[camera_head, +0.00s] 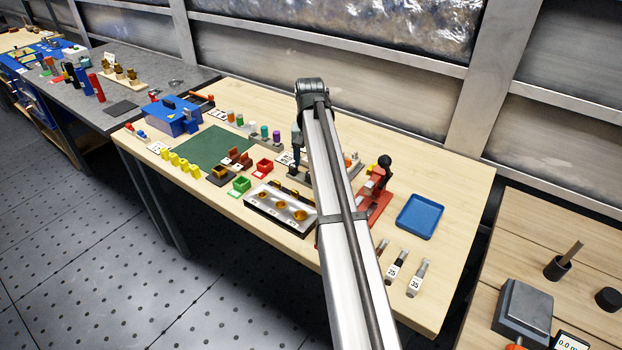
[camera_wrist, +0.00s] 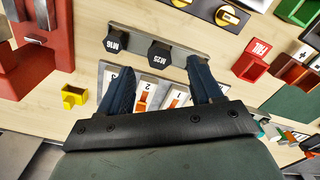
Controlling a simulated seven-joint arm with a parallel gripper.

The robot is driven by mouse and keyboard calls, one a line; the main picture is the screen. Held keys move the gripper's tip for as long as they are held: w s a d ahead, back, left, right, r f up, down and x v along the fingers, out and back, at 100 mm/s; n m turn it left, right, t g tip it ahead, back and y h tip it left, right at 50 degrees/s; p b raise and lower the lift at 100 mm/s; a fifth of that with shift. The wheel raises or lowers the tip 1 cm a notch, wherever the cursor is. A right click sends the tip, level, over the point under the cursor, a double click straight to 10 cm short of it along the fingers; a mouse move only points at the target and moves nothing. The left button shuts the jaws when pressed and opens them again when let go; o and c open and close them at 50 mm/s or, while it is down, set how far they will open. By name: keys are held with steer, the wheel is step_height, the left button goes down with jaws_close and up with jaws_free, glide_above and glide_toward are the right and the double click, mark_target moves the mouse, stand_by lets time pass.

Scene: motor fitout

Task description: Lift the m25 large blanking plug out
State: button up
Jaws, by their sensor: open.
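In the wrist view the m25 large blanking plug (camera_wrist: 160,52) is a black hexagonal head marked M25, seated in a grey metal strip (camera_wrist: 190,48). A smaller black hexagonal plug marked M16 (camera_wrist: 116,42) sits to its left in the same strip. My gripper (camera_wrist: 159,66) is open and empty. Its two dark fingers point toward the strip, one to each side of the M25 plug in the picture. I cannot tell the gap in depth. In the head view my arm hides the plug.
A red press (camera_head: 374,192) and a blue tray (camera_head: 420,215) stand right of my arm on the wooden table. A metal block with brass-coloured holes (camera_head: 282,208) is at the front left. The green mat (camera_head: 213,148) is largely clear.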

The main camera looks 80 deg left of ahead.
steer(key=shift+w+f, duration=0.1)
steer(key=shift+f, duration=2.6)
steer(key=shift+c, duration=0.3)
steer(key=c, duration=1.1)
